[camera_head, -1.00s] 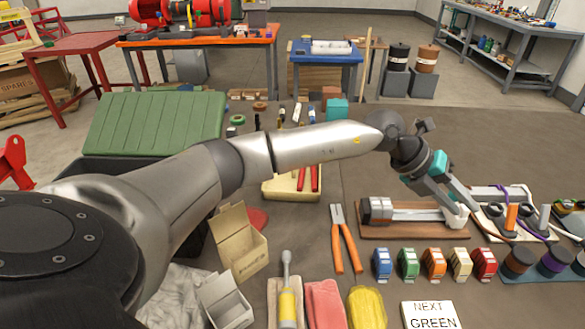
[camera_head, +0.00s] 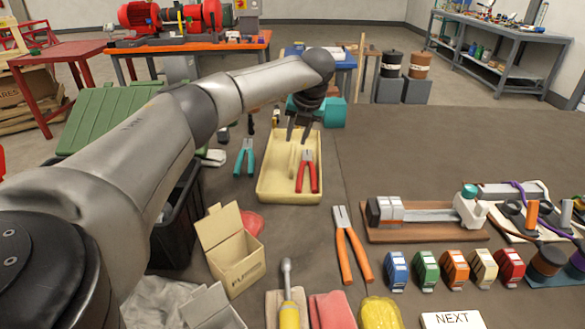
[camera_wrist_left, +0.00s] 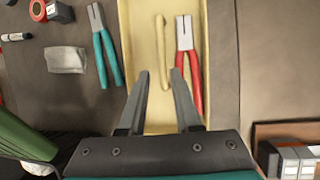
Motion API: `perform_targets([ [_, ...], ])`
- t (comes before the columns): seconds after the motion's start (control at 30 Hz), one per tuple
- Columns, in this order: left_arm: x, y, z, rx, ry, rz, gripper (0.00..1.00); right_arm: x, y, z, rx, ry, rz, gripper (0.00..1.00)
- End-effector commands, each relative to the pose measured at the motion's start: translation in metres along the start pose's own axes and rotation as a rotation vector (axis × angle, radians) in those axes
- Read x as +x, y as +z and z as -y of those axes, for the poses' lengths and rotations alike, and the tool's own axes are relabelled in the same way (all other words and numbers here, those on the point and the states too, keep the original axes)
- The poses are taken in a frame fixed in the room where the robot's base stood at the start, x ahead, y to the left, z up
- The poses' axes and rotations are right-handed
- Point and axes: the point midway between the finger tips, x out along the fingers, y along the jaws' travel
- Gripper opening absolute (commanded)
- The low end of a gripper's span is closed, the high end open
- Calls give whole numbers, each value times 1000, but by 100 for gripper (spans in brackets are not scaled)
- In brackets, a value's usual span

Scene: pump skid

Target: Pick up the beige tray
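The beige tray (camera_head: 290,197) lies on the dark bench top in the middle of the head view. Red-handled pliers (camera_head: 307,170) and a slim beige piece lie in it. My left gripper (camera_head: 298,138) points down over the tray's far part, its two fingers apart and empty. In the left wrist view the tray (camera_wrist_left: 138,30) runs up the middle of the picture, and the open fingers (camera_wrist_left: 160,75) overlap its near part. Whether they touch it cannot be told. My right gripper is not in view.
Teal pliers (camera_head: 244,157) lie left of the tray, and orange-handled pliers (camera_head: 351,245) lie in front of it. A teal block (camera_head: 333,112) stands behind it. An open carton (camera_head: 232,250) stands front left.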

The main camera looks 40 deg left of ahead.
Motion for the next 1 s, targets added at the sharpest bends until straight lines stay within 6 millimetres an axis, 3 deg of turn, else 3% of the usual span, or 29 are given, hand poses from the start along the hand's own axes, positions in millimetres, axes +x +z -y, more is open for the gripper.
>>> perform_targets([
  [0.13,20,-1,1,1,0,-2,32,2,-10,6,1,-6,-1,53],
  [0.43,32,0,1,2,-1,-1,32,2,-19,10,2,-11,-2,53],
  [1.0,76,2,4,1,-2,-2,32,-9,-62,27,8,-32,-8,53],
])
